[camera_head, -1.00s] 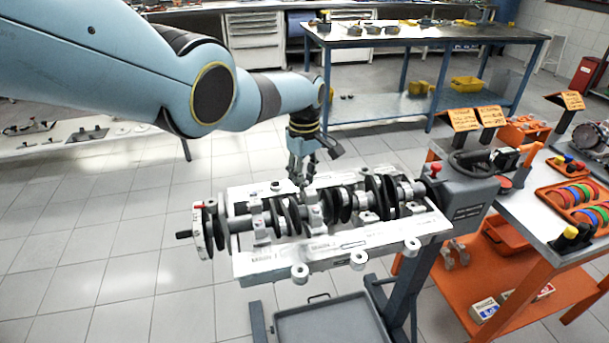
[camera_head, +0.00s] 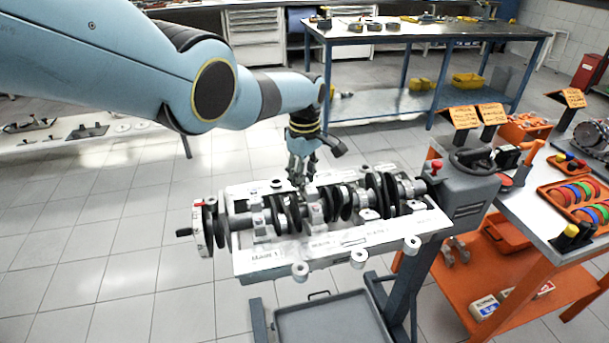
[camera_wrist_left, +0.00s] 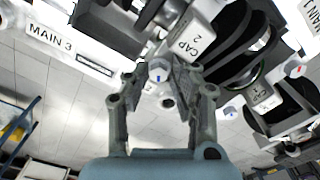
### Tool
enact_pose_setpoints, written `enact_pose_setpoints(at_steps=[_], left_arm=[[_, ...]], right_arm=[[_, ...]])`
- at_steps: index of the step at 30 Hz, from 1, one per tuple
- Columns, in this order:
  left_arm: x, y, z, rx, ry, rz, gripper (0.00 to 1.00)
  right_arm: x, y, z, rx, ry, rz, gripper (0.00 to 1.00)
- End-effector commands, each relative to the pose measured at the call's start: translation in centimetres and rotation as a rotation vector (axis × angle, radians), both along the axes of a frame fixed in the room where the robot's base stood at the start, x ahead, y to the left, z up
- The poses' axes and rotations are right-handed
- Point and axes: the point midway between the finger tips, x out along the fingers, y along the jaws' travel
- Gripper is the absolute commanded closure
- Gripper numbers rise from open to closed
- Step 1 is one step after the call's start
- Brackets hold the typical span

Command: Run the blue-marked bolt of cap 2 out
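The crankshaft (camera_head: 345,200) lies in the pale engine block (camera_head: 290,262) on a stand. My left gripper (camera_head: 299,183) points down at the far side of the block. In the left wrist view, cap 2 (camera_wrist_left: 190,42) carries its label at the top. A blue-marked bolt head (camera_wrist_left: 157,72) sits beside it, between the fingertips of my left gripper (camera_wrist_left: 159,74). Another blue-marked bolt (camera_wrist_left: 230,111) is near a neighbouring cap (camera_wrist_left: 263,97). My right gripper is not in view.
A grey tray (camera_head: 335,322) is under the block. An orange cart (camera_head: 545,262) stands at the right with coloured rings in an orange tray (camera_head: 556,207). A blue workbench (camera_head: 420,36) stands behind. Tiled floor is free at the left.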

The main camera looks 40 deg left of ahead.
Motion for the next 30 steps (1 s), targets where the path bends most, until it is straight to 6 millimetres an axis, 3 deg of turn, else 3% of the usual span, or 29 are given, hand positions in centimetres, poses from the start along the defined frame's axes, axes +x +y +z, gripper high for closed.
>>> enact_pose_setpoints(at_steps=[11, 14, 24, 30], left_arm=[[0.3, 0.1, 1.7, 0.001, -0.006, 0.0, 0.74], [0.2, 0.1, 3.0, 0.001, -0.006, -0.001, 0.74], [0.3, 0.1, 10.0, 0.0, -0.004, -0.001, 0.74], [0.2, 0.1, 11.8, 0.0, 0.0, 0.0, 0.74]], right_arm=[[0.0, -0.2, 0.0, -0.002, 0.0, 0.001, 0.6], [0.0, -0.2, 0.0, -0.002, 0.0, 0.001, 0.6], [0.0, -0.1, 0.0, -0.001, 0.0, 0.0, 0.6], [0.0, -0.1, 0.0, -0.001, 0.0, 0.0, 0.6]])
